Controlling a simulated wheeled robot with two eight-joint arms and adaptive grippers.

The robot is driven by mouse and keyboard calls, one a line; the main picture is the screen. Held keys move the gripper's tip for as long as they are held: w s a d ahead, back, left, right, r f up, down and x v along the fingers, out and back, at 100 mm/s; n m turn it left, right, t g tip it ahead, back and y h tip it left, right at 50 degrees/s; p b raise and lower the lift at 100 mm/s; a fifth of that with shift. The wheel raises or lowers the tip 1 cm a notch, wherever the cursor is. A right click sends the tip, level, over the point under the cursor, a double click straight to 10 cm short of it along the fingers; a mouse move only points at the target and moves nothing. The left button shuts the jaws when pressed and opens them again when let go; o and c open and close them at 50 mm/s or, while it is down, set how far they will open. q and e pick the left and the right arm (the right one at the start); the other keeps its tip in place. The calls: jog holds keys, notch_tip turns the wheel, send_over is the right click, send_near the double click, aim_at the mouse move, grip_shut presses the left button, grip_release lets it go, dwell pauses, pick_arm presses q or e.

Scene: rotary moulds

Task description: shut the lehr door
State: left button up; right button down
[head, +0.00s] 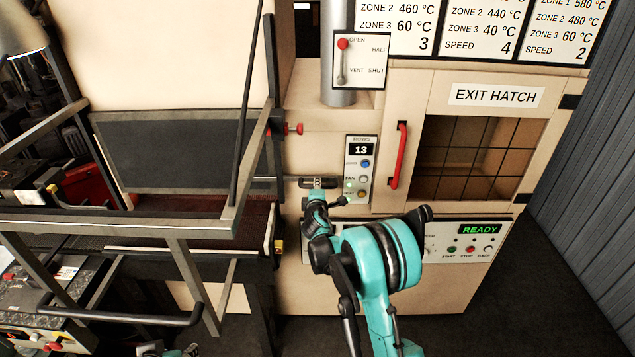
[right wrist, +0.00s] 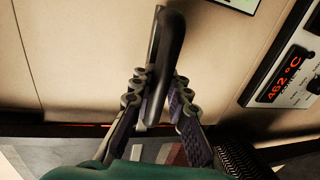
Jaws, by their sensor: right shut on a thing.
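My right gripper (head: 318,186) reaches the front of the cream lehr, left of the small panel reading 13. In the right wrist view its two fingers (right wrist: 161,100) are shut on a dark bar handle (right wrist: 172,45), which stands out from a cream metal face. In the head view the handle is small and partly covered by my gripper. A wide dark grey panel (head: 170,150) hangs across the lehr mouth above a dark red mesh belt (head: 200,205); I cannot tell for certain that it is the lehr door.
Dark rails (head: 110,222) frame the belt at the left. A red-knobbed lever (head: 342,60) is on an OPEN-HALF-VENT-SHUT plate. The exit hatch (head: 465,160) has a red handle (head: 399,155). A control strip showing READY (head: 479,230) lies below it. Open floor (head: 560,290) is at the right.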

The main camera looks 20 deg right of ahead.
notch_tip(320, 180, down, 9)
jog(key=b, duration=0.5)
jog(key=shift+s, duration=0.15)
jog(key=c, duration=1.4)
grip_release()
jog(key=shift+f, duration=0.1)
jog(key=shift+c, duration=0.2)
jog(key=v, duration=1.2)
